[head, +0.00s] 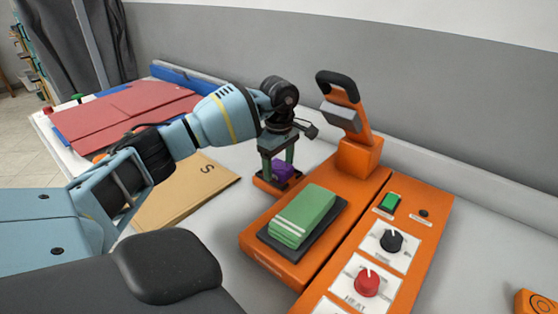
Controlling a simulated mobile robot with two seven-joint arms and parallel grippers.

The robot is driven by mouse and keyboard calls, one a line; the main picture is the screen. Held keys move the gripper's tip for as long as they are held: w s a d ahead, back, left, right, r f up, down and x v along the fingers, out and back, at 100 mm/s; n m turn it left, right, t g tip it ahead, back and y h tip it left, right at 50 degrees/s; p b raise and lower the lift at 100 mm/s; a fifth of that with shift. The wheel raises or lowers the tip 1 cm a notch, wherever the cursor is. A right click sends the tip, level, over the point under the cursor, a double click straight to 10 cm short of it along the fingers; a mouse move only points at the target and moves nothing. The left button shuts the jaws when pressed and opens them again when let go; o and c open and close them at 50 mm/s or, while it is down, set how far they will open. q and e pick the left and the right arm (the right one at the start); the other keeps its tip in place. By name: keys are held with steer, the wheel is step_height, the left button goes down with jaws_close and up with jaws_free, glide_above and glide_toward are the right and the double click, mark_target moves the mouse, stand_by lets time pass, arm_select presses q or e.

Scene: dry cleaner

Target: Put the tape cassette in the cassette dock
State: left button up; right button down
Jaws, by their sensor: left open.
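A small purple block (284,171), which I take to be the tape cassette, is at the left back corner of the orange machine (266,239). My left gripper (277,168) points down over it, open, with its fingers around the purple block. The fingers partly hide the block, and I cannot tell whether they touch it. The block seems to sit in or on a low orange piece (265,186) that may be the cassette dock; how far it is seated is hidden. My right gripper is not in view.
A green folded cloth (304,214) lies on the machine's dark pad. A raised orange lever with a black handle (338,84) stands behind. A control panel (408,226) with knobs is on the right. A brown envelope (190,190) and red folders (120,113) lie left.

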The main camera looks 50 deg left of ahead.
mark_target(279, 165)
arm_select(q)
step_height(279, 165, up, 13)
steer(key=shift+p, duration=0.4)
stand_by(2.4)
